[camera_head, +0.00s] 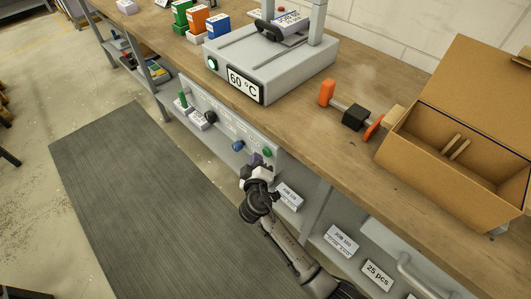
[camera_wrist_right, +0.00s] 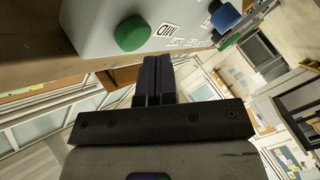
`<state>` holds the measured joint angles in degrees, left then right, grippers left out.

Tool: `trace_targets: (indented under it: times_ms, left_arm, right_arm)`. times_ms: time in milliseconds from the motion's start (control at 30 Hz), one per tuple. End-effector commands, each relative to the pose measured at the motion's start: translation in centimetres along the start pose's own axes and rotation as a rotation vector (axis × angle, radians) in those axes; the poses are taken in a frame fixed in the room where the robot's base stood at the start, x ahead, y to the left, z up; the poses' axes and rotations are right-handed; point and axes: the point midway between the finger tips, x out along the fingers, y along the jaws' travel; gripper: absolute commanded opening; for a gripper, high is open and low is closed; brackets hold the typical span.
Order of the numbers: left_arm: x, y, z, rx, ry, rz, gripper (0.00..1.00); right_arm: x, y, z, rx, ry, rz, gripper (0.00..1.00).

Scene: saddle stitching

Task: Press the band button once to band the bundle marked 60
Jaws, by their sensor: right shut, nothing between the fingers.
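My right gripper (camera_head: 256,159) is shut and empty, at the lower right part of a grey control panel (camera_head: 221,127) on the bench front. Its dark fingers are together in the right wrist view (camera_wrist_right: 152,80). A green round button (camera_head: 267,152) is just right of the fingertips; a green button beside a "MID" label also shows in the wrist view (camera_wrist_right: 135,33), apart from the fingers. A blue knob (camera_head: 238,146) is to their left. I cannot read which button is the band button. A bundle (camera_head: 291,22) sits on the machine; its label is too small to read.
The grey machine (camera_head: 274,65) shows "60 °C". An orange-handled tool (camera_head: 327,93) and an open cardboard box (camera_head: 450,144) are on the bench. Labelled cards, one reading "25 pcs" (camera_head: 378,275), are at the bench front. The grey mat (camera_head: 140,190) is clear.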

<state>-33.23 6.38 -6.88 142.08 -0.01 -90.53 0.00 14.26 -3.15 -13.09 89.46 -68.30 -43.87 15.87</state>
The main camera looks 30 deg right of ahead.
Motion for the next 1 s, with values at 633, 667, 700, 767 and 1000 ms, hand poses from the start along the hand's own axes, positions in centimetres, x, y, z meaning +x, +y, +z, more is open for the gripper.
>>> trace_targets:
  times_ms: [633, 667, 700, 767, 1000]
  left_arm:
    - [0.06, -0.39, 0.10, 0.013, -0.002, -0.010, 0.00]
    - [0.07, -0.39, 0.11, 0.013, -0.002, -0.010, 0.00]
    - [0.08, -0.39, 0.11, 0.013, -0.002, -0.010, 0.00]
    - [0.09, -0.38, 0.11, 0.013, -0.002, -0.010, 0.00]
    - [0.08, -0.20, 0.07, 0.007, -0.001, -0.005, 0.00]
  right_arm:
    - [0.29, 0.20, 0.22, 0.000, 0.000, 0.000, 0.00]
    - [0.36, 0.25, 0.26, 0.000, 0.000, 0.000, 0.00]
    - [0.44, 0.30, 0.32, 0.001, 0.000, 0.000, 0.00]
    - [0.54, 0.38, 0.38, 0.001, 0.000, 0.000, 0.00]
    - [0.60, 0.43, 0.41, 0.000, 0.000, 0.000, 0.00]
